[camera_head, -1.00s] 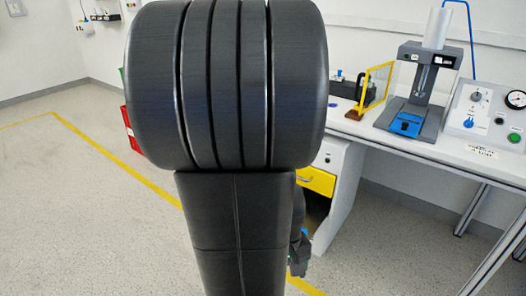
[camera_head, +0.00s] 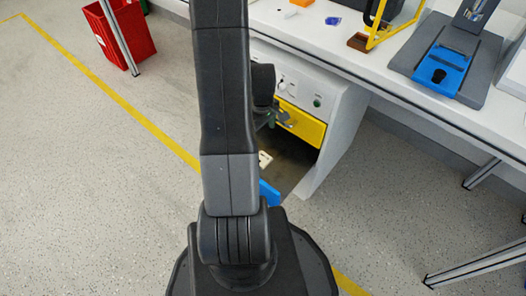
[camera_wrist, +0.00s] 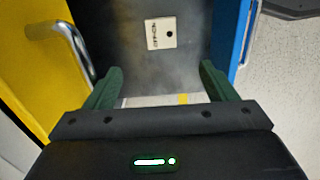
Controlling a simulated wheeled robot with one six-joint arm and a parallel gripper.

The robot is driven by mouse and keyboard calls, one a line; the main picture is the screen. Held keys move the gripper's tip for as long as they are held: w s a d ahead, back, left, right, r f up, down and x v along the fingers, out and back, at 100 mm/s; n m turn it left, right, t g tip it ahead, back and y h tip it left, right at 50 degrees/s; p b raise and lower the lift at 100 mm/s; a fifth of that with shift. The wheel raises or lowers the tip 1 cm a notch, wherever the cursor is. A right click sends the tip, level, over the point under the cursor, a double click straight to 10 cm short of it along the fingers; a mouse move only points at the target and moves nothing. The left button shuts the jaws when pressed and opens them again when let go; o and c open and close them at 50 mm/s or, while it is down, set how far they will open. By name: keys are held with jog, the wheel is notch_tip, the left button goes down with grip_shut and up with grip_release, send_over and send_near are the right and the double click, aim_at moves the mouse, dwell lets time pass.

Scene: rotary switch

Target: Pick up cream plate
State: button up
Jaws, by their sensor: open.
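The cream plate (camera_head: 264,159) lies on the dark floor of the open compartment below the yellow drawer. In the wrist view the cream plate (camera_wrist: 161,34) is small and square, with a dark round spot and dark markings. My gripper (camera_wrist: 160,68) is open and empty. Its two green fingers point toward the compartment, with the plate ahead of the gap between them and apart from them. In the head view my gripper is by the drawer front, partly hidden behind my arm.
The yellow drawer (camera_head: 300,122) has a metal handle (camera_wrist: 75,48), close on the left in the wrist view. A blue panel (camera_wrist: 231,32) edges the compartment on the right. The white bench (camera_head: 345,62) is above. A red bin (camera_head: 126,38) stands at the back left.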

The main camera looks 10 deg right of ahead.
aim_at(265, 159)
notch_tip(265, 159, down, 15)
jog(key=b, duration=0.5)
jog(key=shift+s, duration=0.1)
jog(key=shift+r, duration=0.15)
jog(key=c, duration=1.1)
